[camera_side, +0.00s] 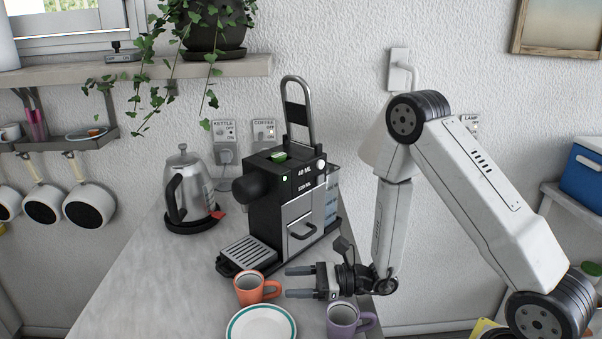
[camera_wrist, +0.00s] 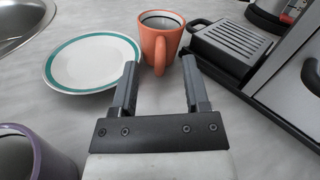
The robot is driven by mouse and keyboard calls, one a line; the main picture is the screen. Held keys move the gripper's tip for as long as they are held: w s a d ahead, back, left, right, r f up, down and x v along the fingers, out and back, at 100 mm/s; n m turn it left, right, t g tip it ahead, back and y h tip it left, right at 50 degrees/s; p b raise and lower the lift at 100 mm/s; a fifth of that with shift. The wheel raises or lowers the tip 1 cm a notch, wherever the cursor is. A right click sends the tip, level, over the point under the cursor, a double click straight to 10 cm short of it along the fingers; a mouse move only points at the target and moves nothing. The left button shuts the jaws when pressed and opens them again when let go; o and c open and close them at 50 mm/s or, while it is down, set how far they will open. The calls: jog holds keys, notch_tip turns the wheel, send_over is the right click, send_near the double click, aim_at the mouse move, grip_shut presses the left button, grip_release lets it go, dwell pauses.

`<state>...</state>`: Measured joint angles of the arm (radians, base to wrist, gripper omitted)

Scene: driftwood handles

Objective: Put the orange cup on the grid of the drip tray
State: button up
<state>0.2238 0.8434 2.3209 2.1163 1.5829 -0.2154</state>
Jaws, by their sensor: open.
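The orange cup (camera_side: 250,290) stands upright on the counter in front of the coffee machine, its handle toward my gripper. In the wrist view the orange cup (camera_wrist: 158,42) is just beyond the fingertips, roughly between them, with its handle facing me. The drip tray (camera_side: 246,256) with its slatted grid juts out from the machine's base; the grid looks empty. It also shows in the wrist view (camera_wrist: 232,42), right of the cup. My gripper (camera_side: 290,282) is open and empty, to the right of the cup and low over the counter. Its fingers (camera_wrist: 163,88) do not surround the cup.
A white plate with a green rim (camera_side: 261,325) lies close beside the cup. A purple cup (camera_side: 343,319) stands near my gripper. The coffee machine (camera_side: 290,205) rises behind the tray, with a kettle (camera_side: 188,185) to its left. The counter's left part is clear.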

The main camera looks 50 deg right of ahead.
aim_at(276, 281)
jog(key=shift+x, duration=2.1)
grip_shut()
jog(key=shift+f, duration=0.1)
